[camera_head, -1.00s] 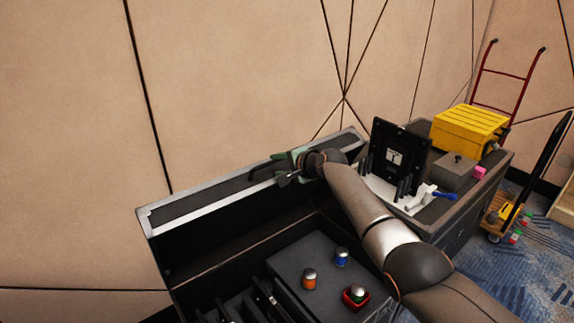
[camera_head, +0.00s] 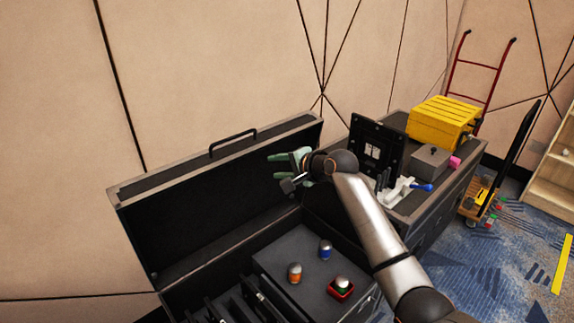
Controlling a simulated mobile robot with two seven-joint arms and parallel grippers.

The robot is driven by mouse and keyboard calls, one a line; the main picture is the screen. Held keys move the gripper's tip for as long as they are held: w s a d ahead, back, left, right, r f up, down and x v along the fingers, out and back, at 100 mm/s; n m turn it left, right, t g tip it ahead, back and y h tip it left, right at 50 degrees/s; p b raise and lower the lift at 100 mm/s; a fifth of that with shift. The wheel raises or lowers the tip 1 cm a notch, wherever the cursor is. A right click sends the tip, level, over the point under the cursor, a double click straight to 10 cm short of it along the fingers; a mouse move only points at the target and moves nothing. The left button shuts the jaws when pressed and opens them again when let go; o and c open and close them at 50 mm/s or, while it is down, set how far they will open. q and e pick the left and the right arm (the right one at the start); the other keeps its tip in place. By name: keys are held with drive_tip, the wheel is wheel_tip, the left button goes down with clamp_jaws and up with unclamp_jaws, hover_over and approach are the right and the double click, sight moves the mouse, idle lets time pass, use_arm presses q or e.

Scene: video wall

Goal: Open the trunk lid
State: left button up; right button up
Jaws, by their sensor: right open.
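The trunk lid (camera_head: 215,213) stands raised at the back of the black trunk, its dark inner face towards me. A black handle (camera_head: 232,140) sits on the lid's top edge. The trunk's inside (camera_head: 222,277) shows below. My right gripper (camera_head: 278,170) is open and empty, in front of the lid's upper right part and apart from the handle. I cannot tell whether it touches the lid. My left gripper is not in view.
A second case (camera_head: 410,205) on the right bears a black panel (camera_head: 376,150) and a yellow box (camera_head: 440,122).

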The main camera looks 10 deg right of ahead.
drive_tip(key=shift+v, duration=1.75)
